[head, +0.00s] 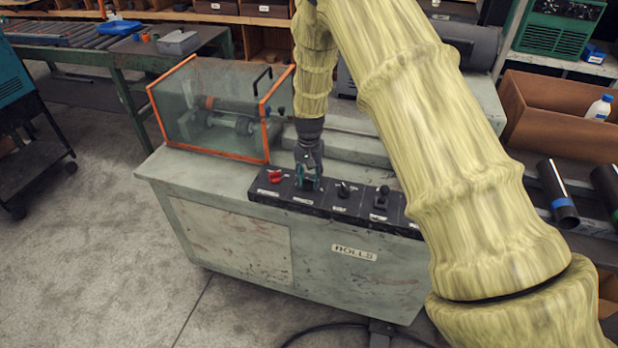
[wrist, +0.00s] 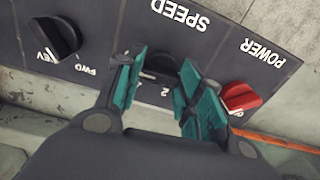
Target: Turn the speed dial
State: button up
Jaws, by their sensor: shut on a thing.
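The speed dial (wrist: 160,66) is a dark round knob on the black control panel (wrist: 205,45), under the word SPEED in the wrist view, where the lettering is upside down. My gripper (wrist: 160,85) has its two green-padded fingers on either side of the dial and is shut on it. The fingers hide part of the dial and its scale; a "2" shows between them. In the head view my gripper (head: 308,178) reaches down onto the panel (head: 262,190), and the dial is hidden behind it.
A red power knob (wrist: 240,97) sits close beside one finger. A black selector knob (wrist: 56,38) marked FWD and REV is on the other side. In the head view a black lever (head: 381,197) stands further right. An orange-edged clear guard (head: 215,115) stands behind left.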

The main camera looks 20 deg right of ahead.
jog(key=shift+w+r+m, duration=0.1)
jog(key=shift+w+m, duration=0.05)
jog(key=shift+m, duration=0.25)
jog(key=o, duration=1)
notch_tip(320, 180, up, 12)
dwell(0.3)
dwell(0.4)
